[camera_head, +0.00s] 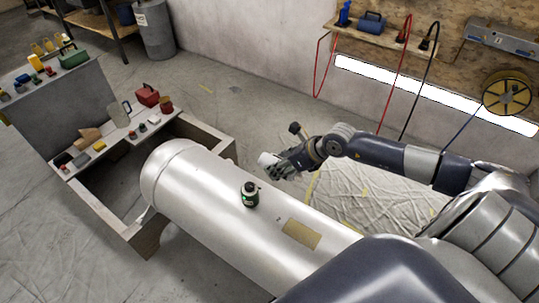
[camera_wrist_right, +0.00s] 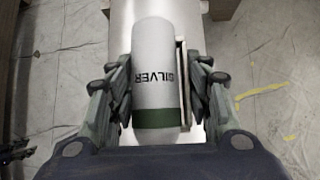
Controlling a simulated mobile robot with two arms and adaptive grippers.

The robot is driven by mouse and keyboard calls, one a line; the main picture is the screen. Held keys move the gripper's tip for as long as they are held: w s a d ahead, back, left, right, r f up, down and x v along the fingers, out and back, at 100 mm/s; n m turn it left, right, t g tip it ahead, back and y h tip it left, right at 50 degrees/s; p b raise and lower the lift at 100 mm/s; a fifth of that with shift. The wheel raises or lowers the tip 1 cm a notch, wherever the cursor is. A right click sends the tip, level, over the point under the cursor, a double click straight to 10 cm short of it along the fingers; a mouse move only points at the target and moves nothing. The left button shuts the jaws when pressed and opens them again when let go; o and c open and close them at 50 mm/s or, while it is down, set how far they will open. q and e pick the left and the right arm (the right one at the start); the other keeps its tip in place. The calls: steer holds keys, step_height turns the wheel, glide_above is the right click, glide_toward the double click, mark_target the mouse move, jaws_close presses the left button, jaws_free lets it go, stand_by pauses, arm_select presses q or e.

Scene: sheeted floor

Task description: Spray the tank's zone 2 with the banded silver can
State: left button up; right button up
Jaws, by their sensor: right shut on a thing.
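The tank (camera_head: 215,215) is a long silver cylinder lying on its side; it also shows behind the can in the right wrist view (camera_wrist_right: 207,45). A tan patch (camera_head: 300,233) is on its upper side. No zone number is readable. A small dark green fitting or container (camera_head: 250,195) stands on top. My right gripper (camera_head: 275,164) is shut on the banded silver can, a white can (camera_wrist_right: 153,70) lettered SILVER with a green band. The can's pale end (camera_head: 266,159) shows in the head view, held beyond the tank's far side. My left gripper is out of view.
A low wooden frame (camera_head: 205,135) surrounds the tank's left end. A ledge there (camera_head: 128,133) holds a red box (camera_head: 147,95) and several small items. A wall shelf (camera_head: 385,38) with hanging cables is at the back. Sheeted floor (camera_head: 375,200) lies under my right arm.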

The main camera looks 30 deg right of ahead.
steer(key=s+d+p, duration=0.2)
steer(key=s+d, duration=0.1)
steer(key=s, duration=0.4)
steer(key=s+d+p, duration=0.3)
steer(key=s, duration=0.5)
steer(key=shift+s+d, duration=0.15)
steer(key=shift+r, duration=0.1)
